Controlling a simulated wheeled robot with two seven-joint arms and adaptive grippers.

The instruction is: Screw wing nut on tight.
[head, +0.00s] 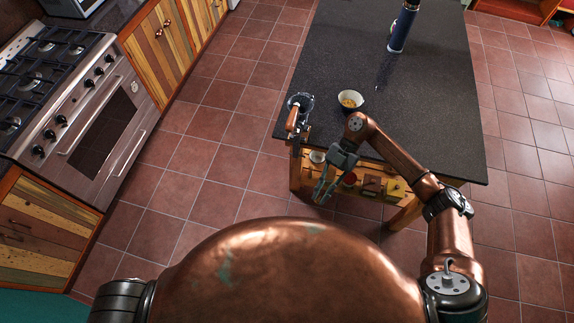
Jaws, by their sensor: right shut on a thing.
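A hand-cranked grinder with a metal hopper (301,101) and a brown handle (292,119) stands at the near left corner of the dark island top. A clamp-like part shows below it at the table edge. My right gripper (321,194) hangs in front of the island's near side, below the top and apart from the grinder's hopper. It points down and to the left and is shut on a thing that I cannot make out. I cannot pick out the wing nut at this size. My left gripper is not in view.
The island top (435,100) bears a white bowl (349,101) with yellowish contents near the grinder and a dark blue bottle (402,28) farther back. A lower shelf holds bowls and small boxes (371,186). A stove (75,95) stands at left, with clear tiled floor between.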

